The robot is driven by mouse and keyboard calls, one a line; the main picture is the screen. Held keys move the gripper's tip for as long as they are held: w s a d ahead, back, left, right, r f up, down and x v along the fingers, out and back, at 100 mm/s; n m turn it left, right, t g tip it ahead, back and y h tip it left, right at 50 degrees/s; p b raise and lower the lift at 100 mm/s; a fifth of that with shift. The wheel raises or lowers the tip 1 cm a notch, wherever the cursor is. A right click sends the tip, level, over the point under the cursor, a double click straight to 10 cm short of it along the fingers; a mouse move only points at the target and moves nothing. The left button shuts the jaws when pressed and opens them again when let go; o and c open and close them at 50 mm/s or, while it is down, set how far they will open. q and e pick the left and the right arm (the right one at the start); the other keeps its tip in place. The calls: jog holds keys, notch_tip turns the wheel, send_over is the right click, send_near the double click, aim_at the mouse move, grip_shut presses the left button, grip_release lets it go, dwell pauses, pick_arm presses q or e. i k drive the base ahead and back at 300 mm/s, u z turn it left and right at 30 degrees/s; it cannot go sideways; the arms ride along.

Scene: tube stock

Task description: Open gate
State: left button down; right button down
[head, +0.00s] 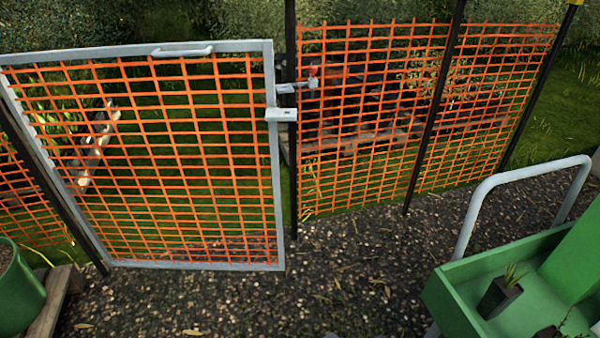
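The gate (279,190) is a grey metal frame filled with orange mesh, in the left half of the head view. A grey handle bar (183,50) sits on its top rail. A latch (297,86) is at the upper right, between the gate frame and the dark post (292,150). A pale bracket (281,114) sits on the gate frame just below it. The gate's right edge stands close to the post, and its bottom rail hangs near the gravel. I cannot tell whether the latch is engaged. Neither of my grippers is in view.
An orange mesh fence (375,110) on dark posts runs to the right of the gate. A green cart (470,285) with a grey handle (475,215) and small pots stands at the lower right. A green pot (18,295) is at the lower left. Gravel (330,270) between them is clear.

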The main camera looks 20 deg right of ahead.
aim_at(274, 114)
jog(key=z, duration=0.55)
jog(key=i, duration=0.95)
jog(key=z, duration=0.25)
